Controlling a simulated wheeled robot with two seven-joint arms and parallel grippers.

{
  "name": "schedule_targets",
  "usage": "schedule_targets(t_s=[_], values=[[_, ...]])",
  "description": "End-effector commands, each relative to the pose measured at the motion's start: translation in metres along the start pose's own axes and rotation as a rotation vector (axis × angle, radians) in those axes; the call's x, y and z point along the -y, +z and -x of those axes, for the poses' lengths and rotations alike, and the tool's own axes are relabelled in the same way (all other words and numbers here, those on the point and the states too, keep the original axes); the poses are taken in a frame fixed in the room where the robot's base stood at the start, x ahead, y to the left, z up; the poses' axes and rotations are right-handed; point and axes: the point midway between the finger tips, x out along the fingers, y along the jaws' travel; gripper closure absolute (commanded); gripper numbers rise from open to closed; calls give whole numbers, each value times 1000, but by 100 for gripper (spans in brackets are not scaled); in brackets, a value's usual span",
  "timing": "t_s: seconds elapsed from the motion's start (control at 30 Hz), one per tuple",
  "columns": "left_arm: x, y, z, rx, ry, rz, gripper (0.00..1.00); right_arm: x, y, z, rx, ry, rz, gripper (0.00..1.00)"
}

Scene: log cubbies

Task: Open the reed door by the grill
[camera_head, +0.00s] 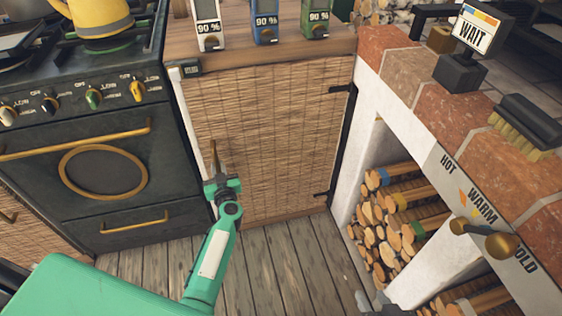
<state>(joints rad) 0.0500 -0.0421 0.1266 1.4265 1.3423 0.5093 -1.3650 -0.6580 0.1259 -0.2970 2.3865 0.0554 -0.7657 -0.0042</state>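The reed door (270,140) is a woven tan panel below the wooden counter, between the black stove and the brick grill. It looks shut. Black hinges (340,89) show on its right side. A slim upright handle (213,152) is near its left edge. My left gripper (215,172), on a green arm, is at the lower part of this handle. Its fingers overlap the handle in the picture, so I cannot tell whether they grip it. Small grey tips (374,301) at the bottom edge may be my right gripper; most of it is out of frame.
The stove (100,170) with brass rails stands left of the door. The grill's white wall (362,165) and log cubbies (400,215) are to the right. A brass knob (500,244) sticks out there. The plank floor (290,260) before the door is clear.

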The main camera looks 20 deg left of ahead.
Motion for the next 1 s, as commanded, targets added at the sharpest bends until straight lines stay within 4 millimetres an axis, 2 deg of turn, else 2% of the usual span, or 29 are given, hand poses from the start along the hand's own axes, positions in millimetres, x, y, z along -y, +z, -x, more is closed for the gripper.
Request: schedule_targets(t_s=[0.4,0.8,1.0], values=[[0,-1,2,1,-2,0,96,1,-1,1,-1,0,-2,65],[-3,-2,37,2,-40,0,96,3,-18,13,0,0,-1,65],[-3,0,41,0,-45,0,96,3,-18,13,0,0,-1,65]])
